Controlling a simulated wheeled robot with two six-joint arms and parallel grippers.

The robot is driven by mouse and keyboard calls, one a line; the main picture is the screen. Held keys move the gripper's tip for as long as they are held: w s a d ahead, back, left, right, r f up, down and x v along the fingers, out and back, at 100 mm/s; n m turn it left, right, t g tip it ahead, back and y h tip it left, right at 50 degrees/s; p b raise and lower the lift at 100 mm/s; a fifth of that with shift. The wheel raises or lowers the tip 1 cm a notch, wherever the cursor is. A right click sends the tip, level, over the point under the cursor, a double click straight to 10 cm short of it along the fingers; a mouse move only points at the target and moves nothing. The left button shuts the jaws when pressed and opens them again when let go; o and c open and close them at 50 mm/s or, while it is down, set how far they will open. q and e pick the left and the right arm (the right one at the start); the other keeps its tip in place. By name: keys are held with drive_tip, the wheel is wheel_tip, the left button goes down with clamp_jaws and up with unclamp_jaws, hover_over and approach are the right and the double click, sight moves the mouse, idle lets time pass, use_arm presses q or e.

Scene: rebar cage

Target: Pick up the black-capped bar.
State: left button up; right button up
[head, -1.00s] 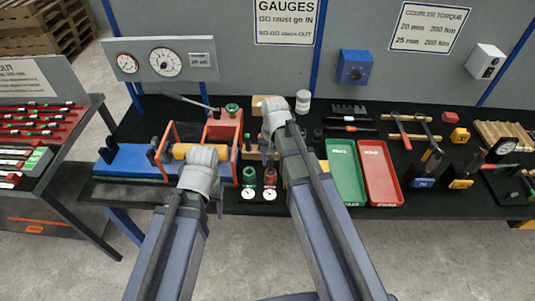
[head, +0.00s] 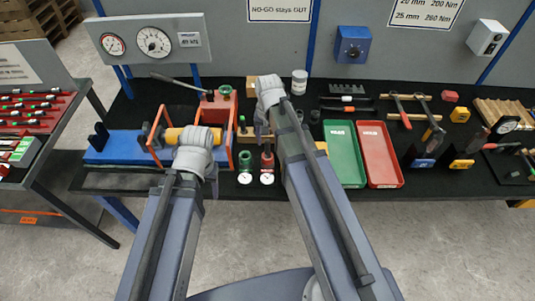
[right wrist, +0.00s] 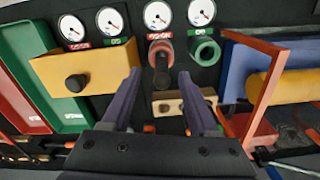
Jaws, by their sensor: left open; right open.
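Several short bars with coloured ends lie on the red rack (head: 30,122) at the left of the head view. Some ends look red, green or dark, but they are too small to single out a black-capped bar surely. My left gripper (head: 213,184) hangs over the bench's front edge, right of the blue bench fixture, with its jaws mostly hidden by my arm. My right gripper (right wrist: 159,73) is open and empty above the bench.
The blue fixture (head: 115,148) with an orange frame and yellow cylinder stands on the bench. Green (head: 343,150) and red (head: 379,150) trays lie right of my right arm. Tools lie further right. A gap of floor separates the rack's table from the bench.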

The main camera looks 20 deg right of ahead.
sight(268, 149)
drive_tip(key=shift+w+f+b, duration=0.1)
drive_tip(key=shift+f+b, duration=2.55)
drive_tip(key=shift+r, duration=0.1)
clamp_jaws()
